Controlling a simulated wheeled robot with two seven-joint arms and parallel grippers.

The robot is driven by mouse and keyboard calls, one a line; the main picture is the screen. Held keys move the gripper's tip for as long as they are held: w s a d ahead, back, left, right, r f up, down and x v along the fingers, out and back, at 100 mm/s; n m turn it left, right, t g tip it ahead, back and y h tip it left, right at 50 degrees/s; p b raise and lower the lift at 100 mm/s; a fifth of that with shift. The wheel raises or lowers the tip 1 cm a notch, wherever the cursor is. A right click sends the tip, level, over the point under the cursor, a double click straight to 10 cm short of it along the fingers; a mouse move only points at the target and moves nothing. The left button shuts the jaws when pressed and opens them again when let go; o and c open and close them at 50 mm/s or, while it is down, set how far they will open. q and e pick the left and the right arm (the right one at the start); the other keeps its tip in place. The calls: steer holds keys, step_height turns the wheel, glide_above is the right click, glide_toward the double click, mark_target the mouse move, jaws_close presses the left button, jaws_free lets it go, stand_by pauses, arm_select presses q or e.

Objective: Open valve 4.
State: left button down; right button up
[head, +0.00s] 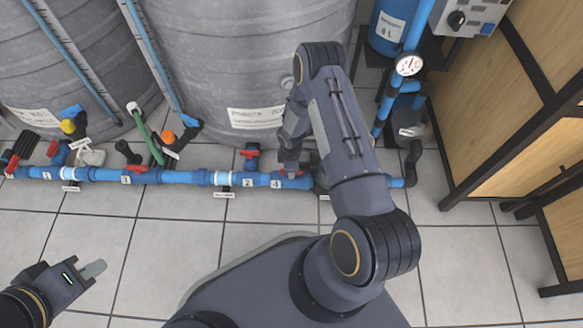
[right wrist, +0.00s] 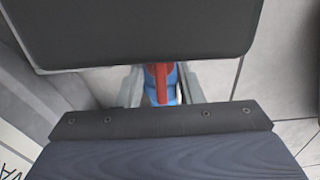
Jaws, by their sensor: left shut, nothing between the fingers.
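Valve 4, with its red handle (head: 293,173), sits on the blue pipe just right of the label "4" (head: 276,184). My right gripper (head: 290,162) reaches down over it and partly hides it in the head view. In the right wrist view, the red handle (right wrist: 163,82) lies between the two grey fingers of my right gripper (right wrist: 162,90). The fingers are apart, with a gap showing on each side of the handle. My left gripper (head: 97,268) is shut and empty above the floor at lower left, well away from the pipe.
The blue pipe (head: 190,177) runs along the floor with other valves, including valve 2 with a red handle (head: 249,153). Grey tanks (head: 240,50) stand behind it. A pressure gauge (head: 409,65) and a wooden cabinet (head: 525,130) are at right. The tiled floor in front is clear.

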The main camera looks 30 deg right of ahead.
step_height(320, 180, up, 7)
steer(key=p, duration=0.3)
steer(key=shift+r, duration=0.45)
